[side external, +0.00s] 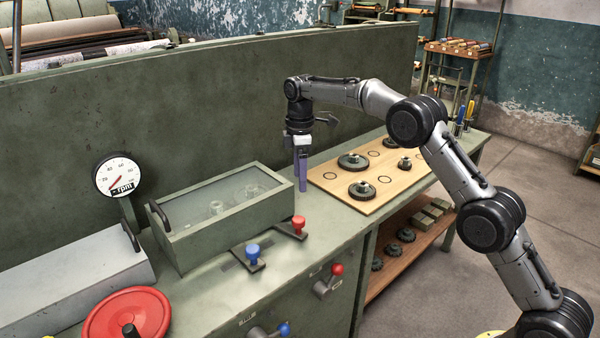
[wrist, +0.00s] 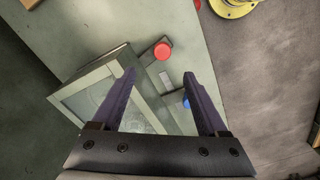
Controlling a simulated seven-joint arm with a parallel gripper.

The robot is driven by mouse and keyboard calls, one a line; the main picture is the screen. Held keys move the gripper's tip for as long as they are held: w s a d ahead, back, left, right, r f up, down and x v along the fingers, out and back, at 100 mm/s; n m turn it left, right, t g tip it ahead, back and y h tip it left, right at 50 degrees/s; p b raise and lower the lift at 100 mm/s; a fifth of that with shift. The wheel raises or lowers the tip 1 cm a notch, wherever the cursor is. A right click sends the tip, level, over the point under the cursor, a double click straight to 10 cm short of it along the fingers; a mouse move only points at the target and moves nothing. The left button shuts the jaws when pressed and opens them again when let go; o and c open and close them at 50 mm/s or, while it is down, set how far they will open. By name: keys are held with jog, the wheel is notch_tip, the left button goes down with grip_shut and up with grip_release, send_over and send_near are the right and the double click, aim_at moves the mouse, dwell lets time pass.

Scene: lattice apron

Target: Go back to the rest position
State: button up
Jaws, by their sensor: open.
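My gripper (side external: 301,172) points down above the green bench, between the glass-topped box and the wooden board in the side external view. In the wrist view my gripper (wrist: 158,95) shows two purple fingers spread apart with nothing held between them. The glass-topped box (side external: 222,217) is closed, with blurred round parts under its pane. It also shows below and between the fingers in the wrist view (wrist: 70,92).
A red knob (side external: 298,225) and a blue knob (side external: 253,252) stand in front of the box. A wooden board (side external: 375,205) with gears lies to the right. A tall green panel (side external: 230,90) rises behind. A gauge (side external: 118,174) and red handwheel (side external: 128,315) are at left.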

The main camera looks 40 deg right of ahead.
jog(key=shift+r, duration=0.25)
jog(key=s+a+r+t, duration=0.1)
jog(key=s+r+t, duration=0.1)
jog(key=s+r, duration=0.6)
jog(key=s+r+t, duration=0.1)
jog(key=s+r, duration=0.3)
jog(key=r, duration=0.8)
jog(key=s+r+m+t, duration=0.1)
jog(key=s+r+m, duration=0.15)
jog(key=s, duration=0.65)
jog(key=s+f+m+t, duration=0.1)
jog(key=s+f+m, duration=0.2)
jog(key=s, duration=1)
jog(key=s+f+m, duration=0.6)
jog(key=s+f, duration=0.2)
jog(key=f, duration=0.3)
jog(key=shift+s+a+f+t, duration=0.2)
jog(key=shift+a+f+t, duration=0.1)
jog(key=shift+a+f, duration=0.15)
